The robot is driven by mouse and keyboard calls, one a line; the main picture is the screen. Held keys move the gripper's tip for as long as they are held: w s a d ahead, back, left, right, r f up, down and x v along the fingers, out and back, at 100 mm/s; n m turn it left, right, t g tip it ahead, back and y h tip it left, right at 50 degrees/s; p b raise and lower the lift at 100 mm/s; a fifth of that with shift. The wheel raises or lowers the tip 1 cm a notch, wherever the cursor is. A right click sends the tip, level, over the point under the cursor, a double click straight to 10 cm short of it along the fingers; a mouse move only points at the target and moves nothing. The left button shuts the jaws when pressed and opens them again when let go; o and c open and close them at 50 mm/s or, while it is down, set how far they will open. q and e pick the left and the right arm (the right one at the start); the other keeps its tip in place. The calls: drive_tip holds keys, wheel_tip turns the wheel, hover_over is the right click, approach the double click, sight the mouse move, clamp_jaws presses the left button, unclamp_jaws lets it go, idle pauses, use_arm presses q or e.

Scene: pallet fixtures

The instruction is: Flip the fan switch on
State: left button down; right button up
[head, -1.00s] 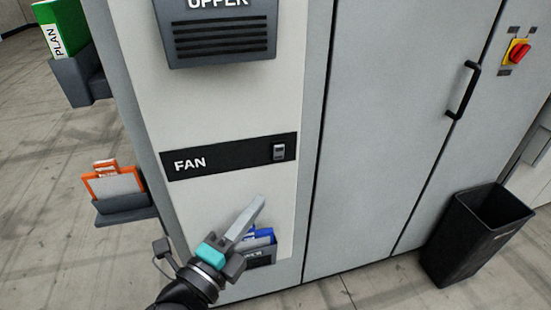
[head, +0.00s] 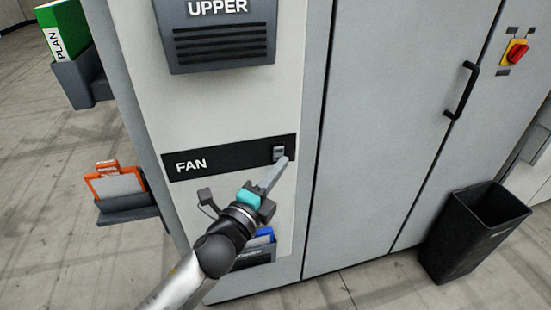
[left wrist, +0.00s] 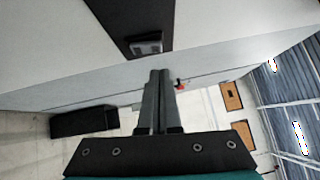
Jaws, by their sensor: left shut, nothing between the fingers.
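The fan switch (head: 279,152) is a small grey rocker at the right end of a black panel (head: 222,160) lettered FAN on the cabinet's pale side. My left gripper (head: 283,162) is shut and empty, its fingertips at the switch's lower edge in the head view. In the left wrist view the switch (left wrist: 146,44) lies just beyond the shut fingers (left wrist: 158,75), with a small gap in the picture. I cannot tell whether the tips touch it. My right gripper is not in view.
A vented box (head: 218,40) marked UPPER sits above the panel. A holder with blue items (head: 256,250) is below, behind my left arm. A tray with an orange folder (head: 117,187) juts out at left. A black bin (head: 474,235) stands at right by the cabinet doors.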

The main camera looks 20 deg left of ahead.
sight(282, 149)
use_arm(q)
drive_tip(key=shift+w+a+r, duration=0.15)
drive_tip(key=shift+w+a, duration=0.55)
drive_tip(key=shift+w, duration=0.25)
drive_tip(key=p, duration=0.1)
drive_tip(key=r+p, duration=0.1)
drive_tip(key=p, duration=0.1)
drive_tip(key=shift+w+a+n+g, duration=0.15)
drive_tip(key=shift+w+n+g, duration=0.1)
drive_tip(key=shift+n+g, duration=0.05)
drive_tip(key=shift+f, duration=0.35)
